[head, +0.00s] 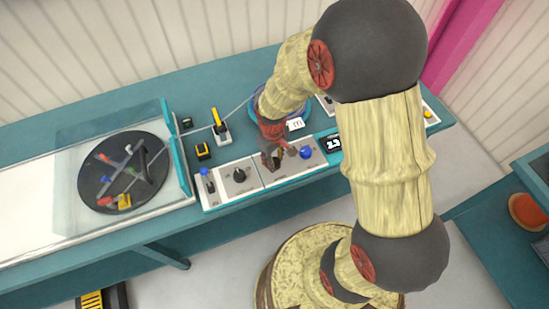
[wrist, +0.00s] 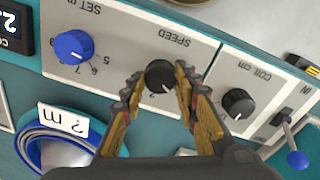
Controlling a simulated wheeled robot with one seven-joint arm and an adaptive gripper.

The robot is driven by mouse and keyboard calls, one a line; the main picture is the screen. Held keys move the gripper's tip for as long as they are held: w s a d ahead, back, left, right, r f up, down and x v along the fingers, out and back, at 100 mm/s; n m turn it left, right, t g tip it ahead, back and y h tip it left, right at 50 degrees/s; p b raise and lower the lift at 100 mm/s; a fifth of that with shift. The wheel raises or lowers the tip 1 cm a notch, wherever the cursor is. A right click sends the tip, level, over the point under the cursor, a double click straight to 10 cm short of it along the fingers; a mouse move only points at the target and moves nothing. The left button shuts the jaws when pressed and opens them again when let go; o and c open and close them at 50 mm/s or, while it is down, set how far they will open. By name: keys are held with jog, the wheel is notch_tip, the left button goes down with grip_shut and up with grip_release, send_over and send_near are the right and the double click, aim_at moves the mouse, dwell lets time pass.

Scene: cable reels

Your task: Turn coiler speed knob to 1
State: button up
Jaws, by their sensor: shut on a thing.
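The speed knob (wrist: 160,74) is black and round, under the upside-down word SPEED on a grey panel (wrist: 130,38) in the wrist view. My gripper (wrist: 159,82) has one finger on each side of it and is shut on the knob. The fingers hide most of the scale; a digit that looks like 2 shows just below the knob. A pale pointer mark shows on the knob's lower right edge. In the head view my gripper (head: 277,156) is over the middle of the control panel and hides the knob.
A blue SET m knob (head: 306,152) and a black COIL cm knob (head: 239,175) flank the speed knob. A blue-tipped lever (head: 204,171) stands at the panel's left end. A dark display (head: 333,143) is at the right. A coiler disc (head: 100,192) lies behind a clear guard.

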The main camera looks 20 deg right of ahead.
dwell(0.3)
jog(key=o, duration=1.1)
jog(key=shift+r, duration=0.1)
jog(key=r, duration=1.1)
jog(key=shift+a+r, duration=0.2)
jog(key=shift+r, duration=0.2)
jog(key=s+r+m+t, duration=0.1)
jog(key=s+r, duration=0.3)
jog(key=r, duration=0.2)
jog(key=s+r+m+t, duration=0.2)
jog(key=s+r, duration=0.3)
jog(key=r, duration=0.1)
jog(key=s+r+m+t, duration=0.1)
jog(key=s+r+t, duration=0.1)
jog(key=s+r, duration=0.3)
jog(key=shift+d+r, duration=0.3)
jog(key=shift+r, duration=0.65)
